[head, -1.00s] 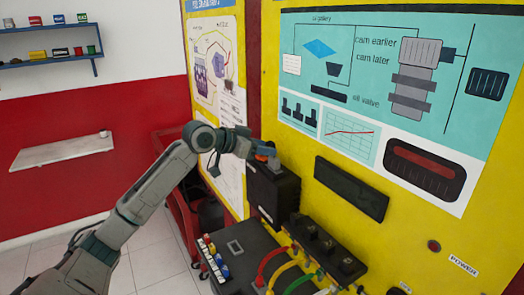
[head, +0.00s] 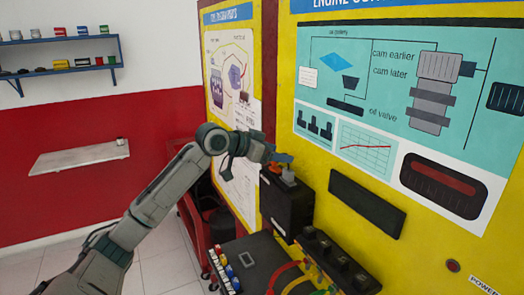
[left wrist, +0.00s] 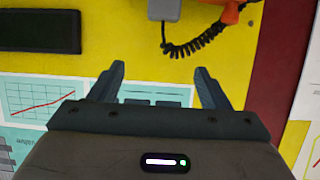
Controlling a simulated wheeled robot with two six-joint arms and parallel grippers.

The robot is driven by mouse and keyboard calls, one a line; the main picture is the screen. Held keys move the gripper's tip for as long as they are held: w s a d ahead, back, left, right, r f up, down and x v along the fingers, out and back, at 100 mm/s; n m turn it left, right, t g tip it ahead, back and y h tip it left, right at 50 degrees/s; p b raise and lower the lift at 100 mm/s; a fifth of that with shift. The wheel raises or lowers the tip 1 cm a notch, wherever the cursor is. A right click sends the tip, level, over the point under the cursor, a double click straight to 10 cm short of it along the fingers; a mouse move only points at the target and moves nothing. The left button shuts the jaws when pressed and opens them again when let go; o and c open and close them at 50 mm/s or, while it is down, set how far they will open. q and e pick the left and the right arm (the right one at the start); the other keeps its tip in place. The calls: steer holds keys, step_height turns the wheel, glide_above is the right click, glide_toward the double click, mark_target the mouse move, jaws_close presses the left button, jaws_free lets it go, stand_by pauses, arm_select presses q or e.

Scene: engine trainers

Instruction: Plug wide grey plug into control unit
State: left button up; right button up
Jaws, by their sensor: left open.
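My left gripper (head: 281,158) is in the air just above and beside a black box (head: 287,207) at the yellow panel. Its jaws (left wrist: 158,72) are open and empty in the left wrist view. A grey block (head: 289,178), which looks like the wide grey plug, is at the top of the black box. In the left wrist view, the grey block (left wrist: 163,9) lies beyond the fingertips, with a black coiled cord (left wrist: 195,42) under it. An orange part (head: 275,168) is next to it. I cannot tell which box is the control unit. My right gripper is not in view.
The yellow panel (head: 345,225) rises behind the box. A dark case (head: 252,262), a row of black parts (head: 335,262) and coloured cables (head: 288,277) lie in front. A red cart (head: 190,225) stands left of the panel. A wall shelf (head: 80,158) is farther left.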

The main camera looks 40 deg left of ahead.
arm_select(q)
steer(key=b+v, duration=1)
stand_by(0.4)
steer(key=shift+s+a, duration=0.1)
steer(key=shift+s, duration=0.05)
stand_by(1.8)
